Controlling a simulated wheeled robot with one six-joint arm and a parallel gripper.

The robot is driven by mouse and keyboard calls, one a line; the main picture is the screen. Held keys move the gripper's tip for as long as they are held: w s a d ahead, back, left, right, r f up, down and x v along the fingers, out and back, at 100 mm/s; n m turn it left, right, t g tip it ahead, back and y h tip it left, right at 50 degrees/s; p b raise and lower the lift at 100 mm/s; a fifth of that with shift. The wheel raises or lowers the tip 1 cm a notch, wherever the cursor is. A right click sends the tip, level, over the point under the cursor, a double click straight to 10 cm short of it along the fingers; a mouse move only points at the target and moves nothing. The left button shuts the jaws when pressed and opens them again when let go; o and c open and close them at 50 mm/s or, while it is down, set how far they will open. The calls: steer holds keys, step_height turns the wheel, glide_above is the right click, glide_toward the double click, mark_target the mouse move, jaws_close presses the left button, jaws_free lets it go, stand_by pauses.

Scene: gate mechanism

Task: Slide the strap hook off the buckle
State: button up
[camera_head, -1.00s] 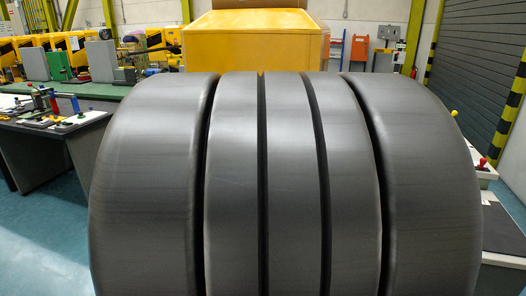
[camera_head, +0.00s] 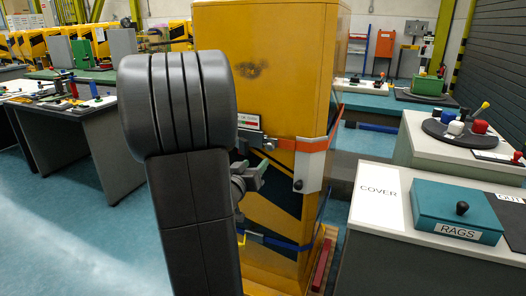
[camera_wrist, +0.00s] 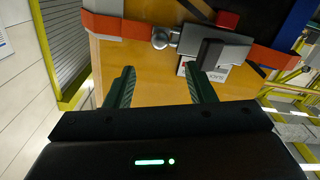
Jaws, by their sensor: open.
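An orange strap (camera_head: 302,144) runs around the yellow cabinet (camera_head: 262,75). In the wrist view the strap (camera_wrist: 125,27) meets a round metal piece (camera_wrist: 161,39) beside a grey metal plate (camera_wrist: 225,43) with a dark block on it. These look like the hook and buckle, but I cannot tell exactly where one ends. In the head view the buckle area (camera_head: 249,139) is partly hidden by my arm. My gripper (camera_head: 262,172) is in front of the cabinet, below the strap. Its green fingers (camera_wrist: 162,72) are apart and empty, short of the metal pieces.
A pale corner piece with a black knob (camera_head: 308,172) sits on the cabinet edge. A blue strap (camera_head: 277,241) crosses lower down. On the right a bench holds a teal RAGS box (camera_head: 456,209). A workbench (camera_head: 75,118) stands at left.

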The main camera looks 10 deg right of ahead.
mark_target(269, 148)
steer(key=x, duration=1.2)
steer(key=shift+d, duration=0.1)
jaws_close()
